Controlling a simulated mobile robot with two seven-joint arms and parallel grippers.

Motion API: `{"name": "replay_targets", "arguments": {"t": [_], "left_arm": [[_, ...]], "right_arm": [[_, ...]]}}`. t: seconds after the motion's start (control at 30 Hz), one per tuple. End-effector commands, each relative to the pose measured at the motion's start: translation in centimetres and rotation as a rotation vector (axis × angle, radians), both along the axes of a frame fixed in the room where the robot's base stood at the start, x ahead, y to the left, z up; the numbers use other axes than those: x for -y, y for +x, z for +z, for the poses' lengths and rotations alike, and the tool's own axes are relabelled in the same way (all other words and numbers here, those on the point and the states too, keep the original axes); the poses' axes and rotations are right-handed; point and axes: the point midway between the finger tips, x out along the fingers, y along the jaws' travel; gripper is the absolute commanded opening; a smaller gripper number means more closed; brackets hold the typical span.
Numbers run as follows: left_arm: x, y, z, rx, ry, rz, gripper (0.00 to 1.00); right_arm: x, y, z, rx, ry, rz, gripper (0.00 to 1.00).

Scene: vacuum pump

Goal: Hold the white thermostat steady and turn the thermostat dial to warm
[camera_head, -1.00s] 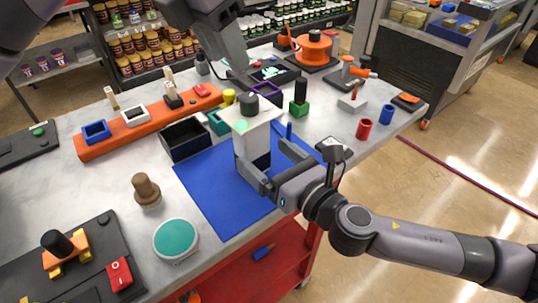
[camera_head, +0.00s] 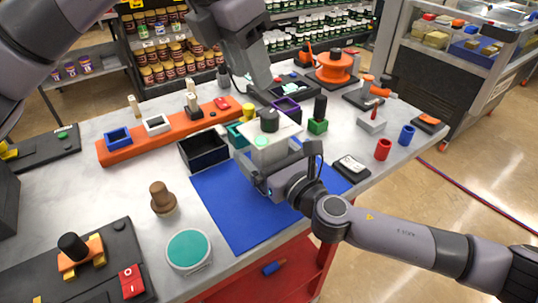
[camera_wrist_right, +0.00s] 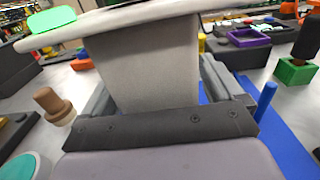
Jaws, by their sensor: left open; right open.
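The white thermostat (camera_head: 270,152) stands upright on the blue mat (camera_head: 236,212). Its flat top carries a dark round dial (camera_head: 269,120) and a green display (camera_head: 262,142). In the right wrist view, its white body (camera_wrist_right: 150,65) fills the middle, with the top plate and green display (camera_wrist_right: 50,18) above. My right gripper (camera_wrist_right: 160,90) is open, with one finger on each side of the body; I cannot tell whether they touch it. My left gripper (camera_head: 268,98) is open above and behind the dial, apart from it; its fingertips are hard to make out.
A black open bin (camera_head: 203,150) and a teal bin (camera_head: 238,135) stand left of the thermostat. A green block with a black post (camera_head: 318,125) and a purple tray (camera_head: 286,106) stand behind. Red (camera_head: 383,149) and blue (camera_head: 407,135) cylinders stand right.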

Motion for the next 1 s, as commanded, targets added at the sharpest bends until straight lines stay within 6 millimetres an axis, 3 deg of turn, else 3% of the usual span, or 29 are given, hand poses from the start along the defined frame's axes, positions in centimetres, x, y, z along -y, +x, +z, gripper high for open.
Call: {"name": "replay_targets", "arguments": {"t": [0.17,0.37,0.4,0.47,0.67,1.0], "left_arm": [[0.0,0.0,0.0,0.0,0.0,0.0,0.43],[0.0,0.0,0.0,0.0,0.0,0.0,0.43],[0.0,0.0,0.0,0.0,0.0,0.0,0.43],[0.0,0.0,0.0,0.0,0.001,-0.001,0.61],[0.5,0.5,0.0,-0.012,0.039,-0.056,0.61],[2.3,2.0,0.2,-0.077,0.204,-0.344,0.61]], "right_arm": [[0.0,0.0,0.0,-0.001,0.001,0.001,0.94],[0.0,0.0,0.0,-0.001,0.001,0.001,0.32],[0.0,0.0,0.0,-0.001,0.001,0.001,0.29],[0.0,0.0,0.0,-0.001,0.001,0.001,0.29],[0.0,0.0,0.0,-0.001,0.001,0.001,0.29],[0.0,0.0,0.0,-0.001,0.001,0.001,0.29]]}}
